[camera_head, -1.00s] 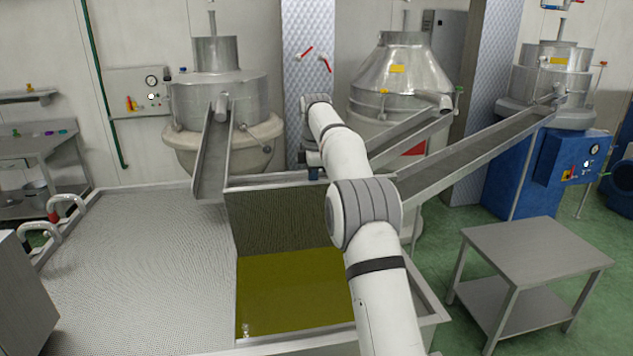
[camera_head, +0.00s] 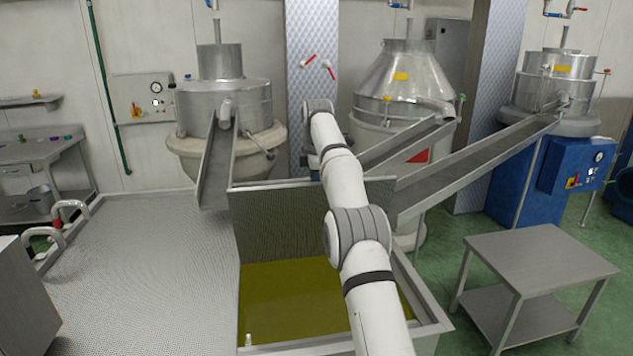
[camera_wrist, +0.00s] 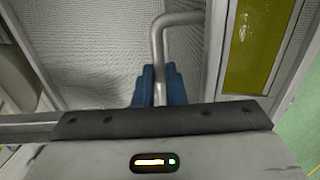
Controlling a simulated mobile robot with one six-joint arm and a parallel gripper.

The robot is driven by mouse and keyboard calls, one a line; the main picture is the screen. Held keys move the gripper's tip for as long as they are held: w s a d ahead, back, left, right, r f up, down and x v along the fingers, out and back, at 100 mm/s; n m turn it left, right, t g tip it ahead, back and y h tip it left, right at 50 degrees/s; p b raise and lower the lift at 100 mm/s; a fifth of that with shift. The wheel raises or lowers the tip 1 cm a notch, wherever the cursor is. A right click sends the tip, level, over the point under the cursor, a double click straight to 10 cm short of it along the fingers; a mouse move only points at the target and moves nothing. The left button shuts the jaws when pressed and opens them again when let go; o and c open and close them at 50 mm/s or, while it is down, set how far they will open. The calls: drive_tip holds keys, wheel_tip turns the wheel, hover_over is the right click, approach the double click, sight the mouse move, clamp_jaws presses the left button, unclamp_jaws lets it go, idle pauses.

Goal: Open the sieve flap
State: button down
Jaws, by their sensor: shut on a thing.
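In the head view a perforated panel (camera_head: 285,215), which looks like the sieve flap, stands steeply raised behind an open bay of green-yellow oil (camera_head: 300,295). My arm reaches over this bay to the panel's top edge and hides part of both. In the wrist view my gripper (camera_wrist: 160,85) has its blue fingers shut on a bent grey bar handle (camera_wrist: 180,19). Pale mesh shows left of the handle and oil (camera_wrist: 257,45) to its right. The handle is hidden in the head view.
A flat perforated cover (camera_head: 150,255) with bar handles at its left edge lies left of the bay. Metal chutes (camera_head: 480,160) slope toward the tank from several mills. A low steel table (camera_head: 540,255) stands at right on green floor.

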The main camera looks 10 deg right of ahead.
drive_tip(key=shift+a+f, duration=0.1)
drive_tip(key=shift+f, duration=0.4)
drive_tip(key=c, duration=1.9)
unclamp_jaws()
drive_tip(key=o, duration=0.3)
drive_tip(key=shift+w+a+f, duration=0.1)
drive_tip(key=shift+w+f, duration=0.1)
drive_tip(key=shift+w, duration=0.3)
drive_tip(key=shift+o, duration=0.6)
drive_tip(key=shift+s+r, duration=0.1)
drive_tip(key=shift+r, duration=0.05)
drive_tip(key=shift+s+r, duration=0.2)
drive_tip(key=shift+r, duration=0.05)
drive_tip(key=shift+w+f, duration=0.1)
